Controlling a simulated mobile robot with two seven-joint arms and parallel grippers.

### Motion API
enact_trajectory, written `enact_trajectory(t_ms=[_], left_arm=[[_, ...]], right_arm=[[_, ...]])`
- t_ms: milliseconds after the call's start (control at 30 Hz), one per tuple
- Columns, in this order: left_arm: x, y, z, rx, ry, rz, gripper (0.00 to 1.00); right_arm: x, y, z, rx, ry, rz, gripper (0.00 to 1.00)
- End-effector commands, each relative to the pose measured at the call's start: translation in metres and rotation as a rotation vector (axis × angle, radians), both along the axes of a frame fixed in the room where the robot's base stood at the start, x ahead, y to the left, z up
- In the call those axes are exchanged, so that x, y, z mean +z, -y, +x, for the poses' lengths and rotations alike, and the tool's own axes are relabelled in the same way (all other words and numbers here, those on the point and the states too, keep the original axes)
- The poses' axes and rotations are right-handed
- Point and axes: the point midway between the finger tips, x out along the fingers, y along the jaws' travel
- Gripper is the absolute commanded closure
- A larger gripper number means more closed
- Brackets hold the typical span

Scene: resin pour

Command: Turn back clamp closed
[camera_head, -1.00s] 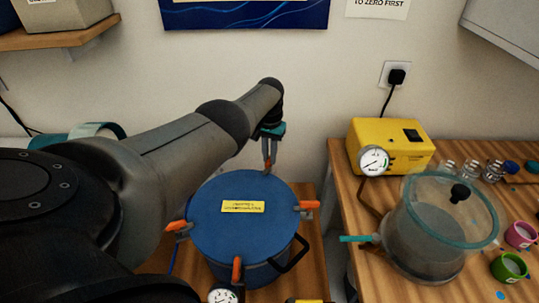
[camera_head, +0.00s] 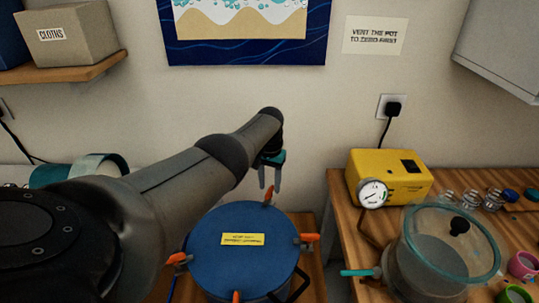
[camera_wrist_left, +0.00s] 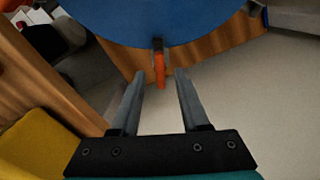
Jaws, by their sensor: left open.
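The blue pressure pot (camera_head: 218,262) stands at bottom centre with a blue lid (camera_head: 232,222). The back clamp (camera_head: 269,196) has an orange handle at the lid's far edge; it points up in the head view. My left gripper (camera_head: 270,187) is open just above and behind this clamp, its fingers pointing down. In the left wrist view, the back clamp's orange handle (camera_wrist_left: 159,68) lies between and just beyond the fingertips of the open gripper (camera_wrist_left: 159,73). I cannot tell whether they touch. My right gripper is not in view.
Other orange-handled clamps sit on the lid's left (camera_head: 178,259), right (camera_head: 309,237) and front (camera_head: 236,296). On the right bench are a yellow pump (camera_head: 395,182) with a gauge, a clear-lidded chamber (camera_head: 437,250), jars and cups. The wall is close behind my gripper.

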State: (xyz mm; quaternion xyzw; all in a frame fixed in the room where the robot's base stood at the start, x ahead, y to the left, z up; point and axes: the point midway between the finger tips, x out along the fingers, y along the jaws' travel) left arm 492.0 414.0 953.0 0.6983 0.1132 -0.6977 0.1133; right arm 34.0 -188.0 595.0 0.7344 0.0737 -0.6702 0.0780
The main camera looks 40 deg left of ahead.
Motion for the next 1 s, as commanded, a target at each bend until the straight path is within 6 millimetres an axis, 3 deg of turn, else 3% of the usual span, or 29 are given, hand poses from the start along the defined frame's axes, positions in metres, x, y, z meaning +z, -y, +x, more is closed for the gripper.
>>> enact_trajectory(t_ms=[300, 600, 800, 1000], left_arm=[[0.058, -0.001, 0.000, 0.000, 0.003, 0.002, 0.55], [0.113, -0.001, 0.000, 0.001, 0.003, 0.002, 0.55], [0.134, 0.000, 0.000, 0.002, 0.001, 0.000, 0.55], [0.139, 0.000, 0.000, 0.002, 0.000, 0.000, 0.55]], right_arm=[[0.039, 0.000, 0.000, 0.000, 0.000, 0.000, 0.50], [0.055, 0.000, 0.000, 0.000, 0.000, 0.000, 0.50], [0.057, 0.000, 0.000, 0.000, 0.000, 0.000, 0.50], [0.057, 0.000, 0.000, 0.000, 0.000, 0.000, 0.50]])
